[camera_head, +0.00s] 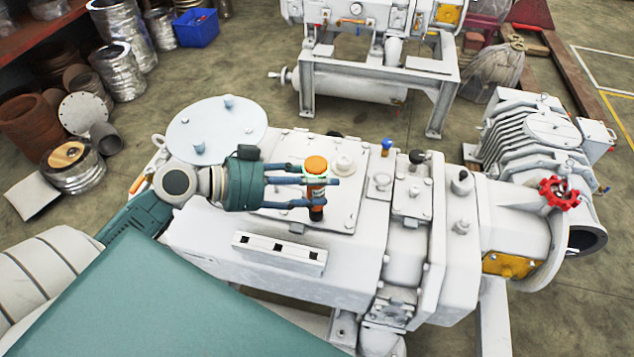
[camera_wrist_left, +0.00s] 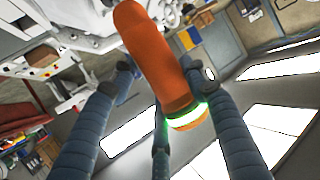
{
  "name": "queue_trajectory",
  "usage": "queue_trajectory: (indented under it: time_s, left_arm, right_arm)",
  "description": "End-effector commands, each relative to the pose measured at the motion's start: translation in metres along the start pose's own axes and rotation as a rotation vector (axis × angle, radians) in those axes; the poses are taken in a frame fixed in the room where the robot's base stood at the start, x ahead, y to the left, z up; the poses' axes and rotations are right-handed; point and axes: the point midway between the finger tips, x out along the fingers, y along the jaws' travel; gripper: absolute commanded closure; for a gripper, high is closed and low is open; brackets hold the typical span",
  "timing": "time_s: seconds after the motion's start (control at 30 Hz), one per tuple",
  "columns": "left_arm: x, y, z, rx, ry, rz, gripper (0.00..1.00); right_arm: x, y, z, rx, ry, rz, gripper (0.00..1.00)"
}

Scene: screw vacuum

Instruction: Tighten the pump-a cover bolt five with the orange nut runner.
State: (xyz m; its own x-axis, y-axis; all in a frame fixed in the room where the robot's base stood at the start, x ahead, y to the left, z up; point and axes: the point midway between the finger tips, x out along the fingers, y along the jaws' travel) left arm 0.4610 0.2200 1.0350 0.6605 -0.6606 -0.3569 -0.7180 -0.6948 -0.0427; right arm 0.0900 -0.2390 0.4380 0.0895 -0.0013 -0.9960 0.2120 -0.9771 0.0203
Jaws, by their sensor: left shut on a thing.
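The orange nut runner (camera_head: 316,165) is upright over the flat cover (camera_head: 340,200) of the white pump (camera_head: 340,262). Its dark lower end reaches down near the cover's front edge; I cannot tell whether it sits on a bolt. My left gripper (camera_head: 318,184) has its blue fingers around the runner's body, shut on it. In the left wrist view the runner (camera_wrist_left: 155,60) lies between the fingers, and a ring on it glows green. Small bolts line the cover's rim; which one is bolt five cannot be told. My right gripper is not in view.
A white block with dark square openings (camera_head: 279,253) is on the pump's front side. A round grey lid (camera_head: 216,130) lies behind my left wrist. A red handwheel (camera_head: 559,194) is at the right. A second white machine (camera_head: 370,60) stands behind, with bare floor between.

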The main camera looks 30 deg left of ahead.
Motion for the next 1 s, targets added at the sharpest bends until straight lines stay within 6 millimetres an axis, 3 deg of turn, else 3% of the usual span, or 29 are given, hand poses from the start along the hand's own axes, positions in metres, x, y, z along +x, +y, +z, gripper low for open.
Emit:
queue_trajectory:
  time_s: [0.33, 1.0]
  left_arm:
    - [-0.0002, -0.0003, -0.0018, 0.002, 0.004, -0.001, 1.0]
    - [-0.0003, 0.0001, -0.0017, 0.002, 0.004, -0.001, 1.0]
  right_arm:
    - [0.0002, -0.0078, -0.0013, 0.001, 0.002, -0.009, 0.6]
    - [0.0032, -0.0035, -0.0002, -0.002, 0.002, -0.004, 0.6]
